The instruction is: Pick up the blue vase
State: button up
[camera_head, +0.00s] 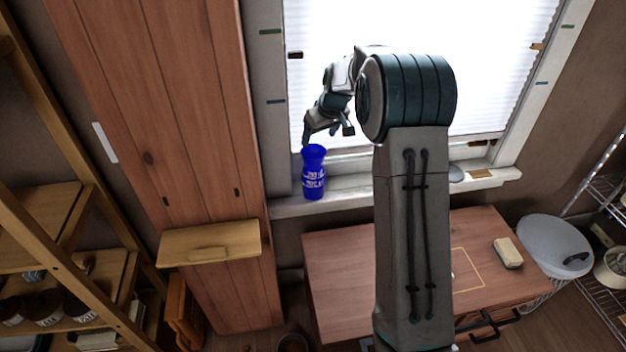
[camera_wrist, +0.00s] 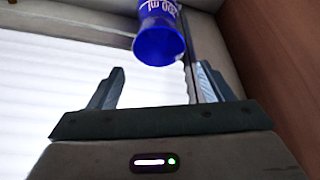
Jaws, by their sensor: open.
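The blue vase (camera_head: 313,176) stands upright at the left end of the white window sill in the head view. It has white lettering on its body and a flared top. My gripper (camera_head: 327,133) is above the vase, just over its rim, with the fingers pointing down. In the wrist view, the blue vase (camera_wrist: 158,38) shows at the top, with its rim towards the camera. My gripper (camera_wrist: 158,85) is open there, its two fingers apart with nothing between them. The vase lies beyond the fingertips, nearer the right finger. The vase's lower part is cut off in the wrist view.
The window sill (camera_head: 345,195) runs below a bright blind. A tall wooden cabinet (camera_head: 165,120) stands close left of the vase. A wooden table (camera_head: 340,255) with a small block (camera_head: 508,252) is below the sill. A small grey disc (camera_head: 456,173) lies farther right on the sill.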

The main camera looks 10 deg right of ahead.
aim_at(315, 153)
jog(key=shift+d+x, duration=0.1)
jog(key=shift+x, duration=2.3)
jog(key=shift+d+x, duration=0.15)
jog(key=shift+x, duration=2.25)
jog(key=shift+s, duration=0.2)
jog(key=c, duration=1.3)
jog(key=shift+c, duration=0.2)
